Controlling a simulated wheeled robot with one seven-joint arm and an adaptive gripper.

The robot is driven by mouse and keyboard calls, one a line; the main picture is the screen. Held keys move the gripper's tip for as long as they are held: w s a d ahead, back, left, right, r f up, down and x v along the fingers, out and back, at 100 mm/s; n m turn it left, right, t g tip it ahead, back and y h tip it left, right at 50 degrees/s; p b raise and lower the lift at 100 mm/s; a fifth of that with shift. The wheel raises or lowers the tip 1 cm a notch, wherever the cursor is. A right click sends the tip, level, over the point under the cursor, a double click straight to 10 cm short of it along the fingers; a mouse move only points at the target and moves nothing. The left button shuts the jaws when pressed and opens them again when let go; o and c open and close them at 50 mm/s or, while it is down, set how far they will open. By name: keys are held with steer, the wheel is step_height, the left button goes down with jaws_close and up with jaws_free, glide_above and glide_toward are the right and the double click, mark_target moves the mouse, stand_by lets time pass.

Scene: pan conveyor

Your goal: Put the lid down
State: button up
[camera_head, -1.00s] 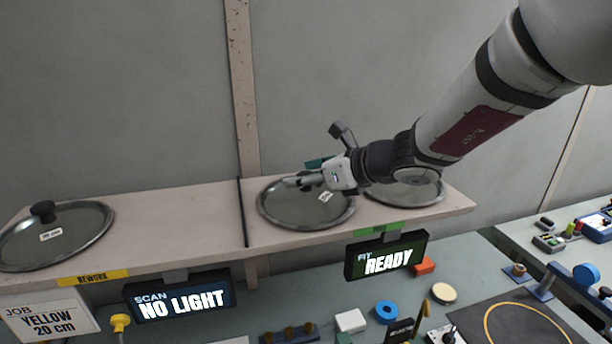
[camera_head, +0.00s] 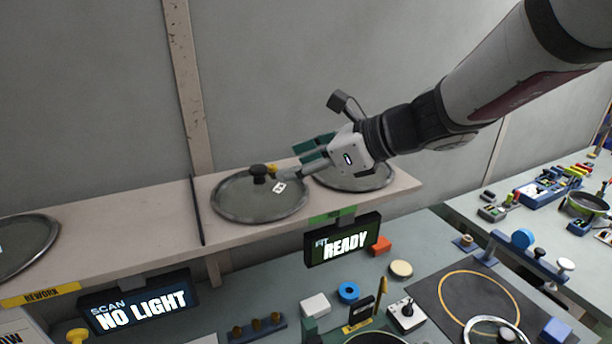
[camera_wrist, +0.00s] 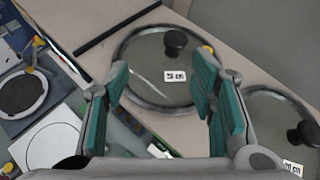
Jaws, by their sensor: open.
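A round glass lid (camera_head: 240,203) with a steel rim, a black knob (camera_head: 259,174) and a small white label lies flat on the shelf (camera_head: 140,233), on the part right of a dark divider. My gripper (camera_head: 283,173) is just right of the knob and apart from it. In the wrist view my gripper (camera_wrist: 160,88) is open and empty, its green pads spread, with the lid (camera_wrist: 140,62) beyond them and its knob (camera_wrist: 175,42) past the fingertips. A second lid (camera_head: 375,182) lies on the shelf to the right, partly behind my gripper.
Another lid (camera_head: 22,245) lies left of the divider (camera_head: 197,210), by the yellow REWORK label. A FIT sign (camera_head: 343,240) reads READY, and a SCAN sign (camera_head: 140,302) reads NO LIGHT. The bench below holds several small items, including a blue ring (camera_head: 348,291).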

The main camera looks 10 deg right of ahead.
steer(key=s+f+n+g+h, duration=0.2)
steer(key=s+n+g+h, duration=0.1)
steer(key=s+n, duration=1.1)
steer(key=s+d+n+h, duration=0.6)
steer(key=s+d+n, duration=0.1)
steer(key=n, duration=0.4)
steer(key=shift+s+d, duration=0.4)
steer(key=shift+d, duration=0.2)
steer(key=shift+r, duration=0.1)
